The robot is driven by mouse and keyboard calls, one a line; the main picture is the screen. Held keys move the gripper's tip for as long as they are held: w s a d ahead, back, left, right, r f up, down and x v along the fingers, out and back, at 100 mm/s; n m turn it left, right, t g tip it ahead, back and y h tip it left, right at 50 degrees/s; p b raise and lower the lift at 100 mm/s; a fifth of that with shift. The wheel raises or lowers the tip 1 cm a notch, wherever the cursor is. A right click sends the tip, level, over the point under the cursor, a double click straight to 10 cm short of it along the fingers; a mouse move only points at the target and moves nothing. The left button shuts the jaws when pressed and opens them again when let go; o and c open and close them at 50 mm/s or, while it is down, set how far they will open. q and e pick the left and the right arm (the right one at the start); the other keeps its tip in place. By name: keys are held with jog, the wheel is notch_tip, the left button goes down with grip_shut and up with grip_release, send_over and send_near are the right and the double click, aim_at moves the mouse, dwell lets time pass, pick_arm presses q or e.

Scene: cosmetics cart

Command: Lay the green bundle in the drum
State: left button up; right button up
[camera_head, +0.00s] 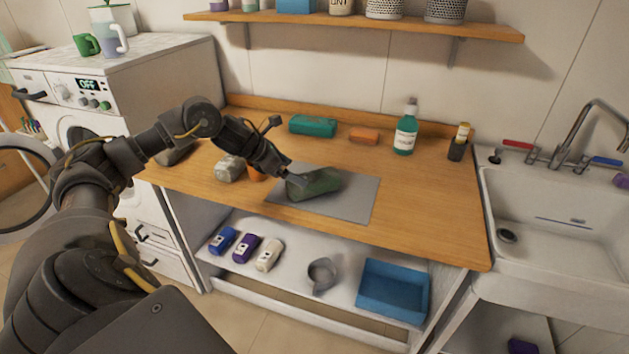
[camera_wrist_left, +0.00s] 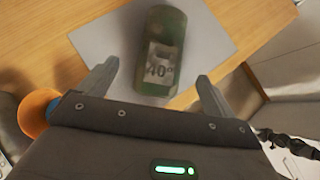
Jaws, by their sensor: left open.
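The dark green bundle (camera_head: 318,183) lies on the grey mat (camera_head: 358,197) on the wooden counter. In the left wrist view the green bundle (camera_wrist_left: 166,35) shows a pale label reading 40°. My left gripper (camera_head: 291,178) is at the bundle's left end in the head view. In the left wrist view my left gripper (camera_wrist_left: 158,85) is open, with the bundle's near end ahead between its spread fingers and no clear contact. The washing machine (camera_head: 152,95) stands at the left with its round door (camera_head: 27,190) open. My arm partly hides its drum opening. My right gripper is not in view.
A teal bundle (camera_head: 312,126), an orange block (camera_head: 363,136) and a green bottle (camera_head: 405,130) stand at the counter's back. A grey bundle (camera_head: 229,168) and an orange object (camera_head: 256,174) are left of the mat. A sink (camera_head: 560,205) is at right.

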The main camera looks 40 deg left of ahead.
aim_at(306, 177)
pick_arm(q)
jog(key=x, duration=0.2)
jog(key=shift+w+f, duration=0.2)
jog(key=shift+w, duration=0.1)
jog(key=shift+w+d+p, duration=0.1)
jog(key=shift+d+p, duration=0.15)
jog(key=shift+p, duration=0.2)
jog(key=p+x, duration=0.1)
jog(key=x, duration=0.3)
jog(key=shift+p, duration=0.3)
jog(key=shift+w+d+f, duration=0.1)
jog(key=shift+w+f, duration=0.05)
jog(key=shift+f, duration=0.25)
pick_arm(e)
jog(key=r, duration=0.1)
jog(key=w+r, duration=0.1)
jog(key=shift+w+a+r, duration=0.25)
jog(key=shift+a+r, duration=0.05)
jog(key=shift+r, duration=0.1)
pick_arm(q)
jog(key=c, duration=1.3)
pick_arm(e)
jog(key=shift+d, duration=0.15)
